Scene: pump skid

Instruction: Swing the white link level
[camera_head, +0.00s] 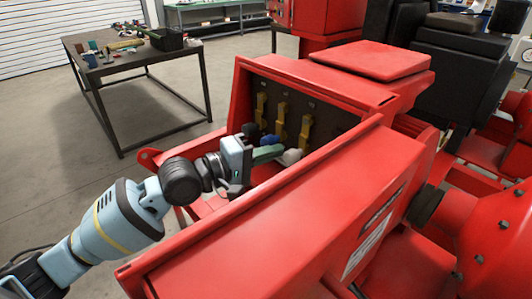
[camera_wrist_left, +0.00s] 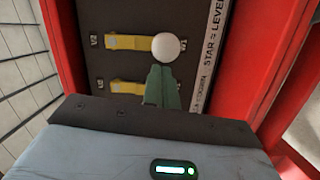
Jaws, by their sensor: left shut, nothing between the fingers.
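The white link is a yellow bar (camera_head: 305,131) with a white ball knob (camera_head: 291,157), on the dark panel inside the red housing. It hangs down in the head view. In the left wrist view, the bar (camera_wrist_left: 128,42) lies across the picture with the white knob (camera_wrist_left: 168,47) at its right end. My left gripper (camera_head: 280,151) is shut and empty, its green fingers close beside the white knob. In the left wrist view the fingertips (camera_wrist_left: 164,70) are just below the knob; I cannot tell if they touch it. My right gripper is out of view.
Two more yellow links (camera_head: 281,116) (camera_head: 261,105) hang alongside, with a blue knob (camera_head: 270,140) and a dark knob (camera_head: 250,130). The red housing wall (camera_head: 290,205) rises in front of the panel. A lettered strip (camera_wrist_left: 208,62) runs beside the links. A table (camera_head: 130,60) stands behind left.

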